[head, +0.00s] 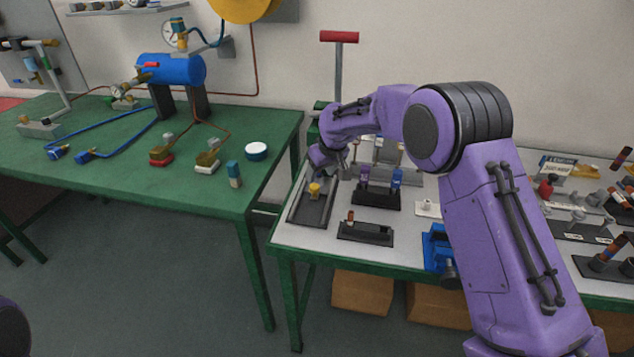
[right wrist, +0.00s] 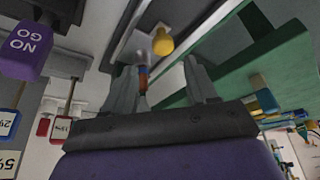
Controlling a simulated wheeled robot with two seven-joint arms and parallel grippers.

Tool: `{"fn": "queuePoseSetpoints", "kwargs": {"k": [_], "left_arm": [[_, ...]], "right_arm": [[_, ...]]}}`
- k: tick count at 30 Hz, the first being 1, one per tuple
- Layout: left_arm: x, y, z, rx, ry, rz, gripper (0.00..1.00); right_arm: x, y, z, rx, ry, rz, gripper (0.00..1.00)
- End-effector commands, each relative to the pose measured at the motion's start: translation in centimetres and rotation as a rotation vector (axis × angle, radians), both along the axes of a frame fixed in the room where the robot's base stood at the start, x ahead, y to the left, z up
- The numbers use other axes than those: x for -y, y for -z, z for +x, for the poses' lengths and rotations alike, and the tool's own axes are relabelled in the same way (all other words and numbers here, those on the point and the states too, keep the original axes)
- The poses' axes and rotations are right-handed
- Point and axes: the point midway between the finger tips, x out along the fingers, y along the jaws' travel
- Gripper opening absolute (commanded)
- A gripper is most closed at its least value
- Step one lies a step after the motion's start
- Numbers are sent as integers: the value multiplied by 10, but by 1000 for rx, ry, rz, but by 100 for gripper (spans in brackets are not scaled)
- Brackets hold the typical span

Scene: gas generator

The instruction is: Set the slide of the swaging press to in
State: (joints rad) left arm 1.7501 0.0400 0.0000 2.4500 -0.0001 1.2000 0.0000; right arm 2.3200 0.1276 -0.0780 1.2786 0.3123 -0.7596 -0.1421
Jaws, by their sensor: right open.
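A dark grey rail-like base with a yellow knob (head: 314,188) lies at the left end of the white-topped bench; I take it to be the press slide. The yellow knob also shows in the right wrist view (right wrist: 162,42), beyond my fingertips. My right gripper (head: 338,167) is above and just behind the knob, partly hidden by its own wrist. In the right wrist view, my right gripper (right wrist: 162,75) has its fingers apart, with the knob not between them. My left gripper is out of view.
A red-topped T-handle (head: 339,37) rises behind the bench corner. A black block with purple and blue gauges (head: 376,197) stands right of the slide, with another dark block (head: 365,233) in front. A green table (head: 110,185) stands left, across a gap.

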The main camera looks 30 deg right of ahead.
Motion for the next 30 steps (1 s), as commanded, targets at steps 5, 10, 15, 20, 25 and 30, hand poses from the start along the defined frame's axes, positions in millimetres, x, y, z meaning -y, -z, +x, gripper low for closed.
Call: {"fn": "queuePoseSetpoints", "kwargs": {"k": [5, 10, 15, 20, 25, 30], "left_arm": [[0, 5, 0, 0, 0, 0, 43], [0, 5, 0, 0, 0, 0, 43], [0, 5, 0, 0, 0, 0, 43], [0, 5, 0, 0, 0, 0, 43], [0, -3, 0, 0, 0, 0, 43], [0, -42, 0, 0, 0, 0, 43]], "right_arm": [[2, -31, -13, 3, 2, 1, 57], [3, -41, -17, 0, 1, 0, 57], [3, -41, -17, 0, 1, 0, 57], [3, -41, -17, 0, 1, 0, 57], [3, -48, -17, 1, 1, 0, 57], [3, -88, -17, 1, 1, 0, 57]]}}
